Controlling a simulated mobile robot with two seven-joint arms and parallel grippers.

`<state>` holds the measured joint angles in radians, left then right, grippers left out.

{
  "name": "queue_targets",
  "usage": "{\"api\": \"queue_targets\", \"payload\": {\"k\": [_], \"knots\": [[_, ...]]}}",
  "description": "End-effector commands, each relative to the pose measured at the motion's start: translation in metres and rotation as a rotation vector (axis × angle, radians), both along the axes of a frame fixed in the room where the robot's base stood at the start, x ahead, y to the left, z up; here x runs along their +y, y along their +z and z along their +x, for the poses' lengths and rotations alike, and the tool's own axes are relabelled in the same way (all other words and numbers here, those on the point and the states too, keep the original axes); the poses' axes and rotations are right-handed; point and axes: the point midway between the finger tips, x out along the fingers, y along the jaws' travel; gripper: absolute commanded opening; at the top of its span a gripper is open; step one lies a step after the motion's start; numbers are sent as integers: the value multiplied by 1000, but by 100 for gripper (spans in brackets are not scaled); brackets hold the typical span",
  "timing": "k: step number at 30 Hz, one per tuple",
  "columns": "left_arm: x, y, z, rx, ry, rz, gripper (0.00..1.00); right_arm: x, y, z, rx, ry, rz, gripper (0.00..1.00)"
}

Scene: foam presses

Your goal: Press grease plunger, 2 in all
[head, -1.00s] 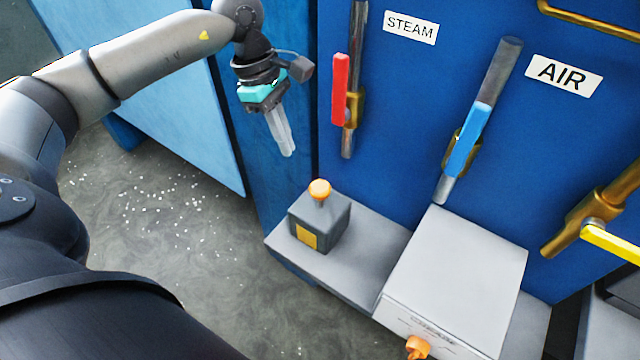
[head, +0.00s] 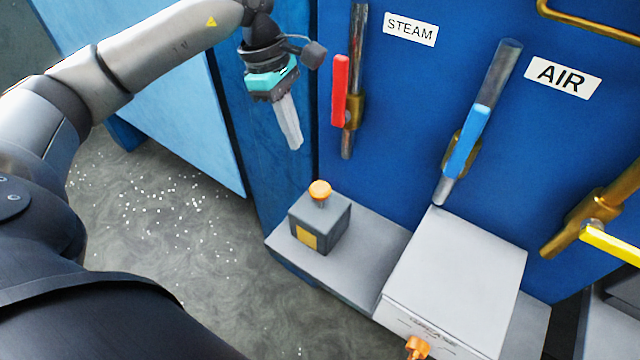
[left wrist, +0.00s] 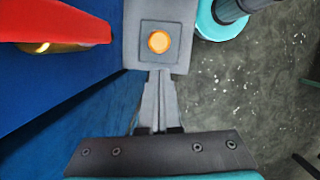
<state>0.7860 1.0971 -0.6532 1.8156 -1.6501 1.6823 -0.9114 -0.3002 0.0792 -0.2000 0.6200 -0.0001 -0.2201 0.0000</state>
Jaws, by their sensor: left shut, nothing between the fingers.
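The grease plunger is an orange round knob (head: 319,190) on a thin stem. It stands up from a small dark grey box (head: 311,236) with a yellow label, on a grey shelf. My left gripper (head: 294,145) is shut and empty, fingers pointing down, above and slightly left of the knob in the head view, apart from it. In the left wrist view the knob (left wrist: 159,42) shows on top of the box, beyond the fingertips (left wrist: 157,74). My right gripper is not in view.
A red-handled valve (head: 340,90) and a blue-handled valve (head: 466,140) are on the blue panel (head: 400,110) behind. A larger light grey box (head: 457,270) with an orange knob (head: 417,347) at its front stands right of the plunger. A yellow-handled valve (head: 610,243) is far right.

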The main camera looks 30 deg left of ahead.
Motion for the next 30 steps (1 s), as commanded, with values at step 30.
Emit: {"api": "queue_targets", "payload": {"k": [30], "knots": [[-31,-62,2,-3,2,-6,0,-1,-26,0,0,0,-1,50]]}}
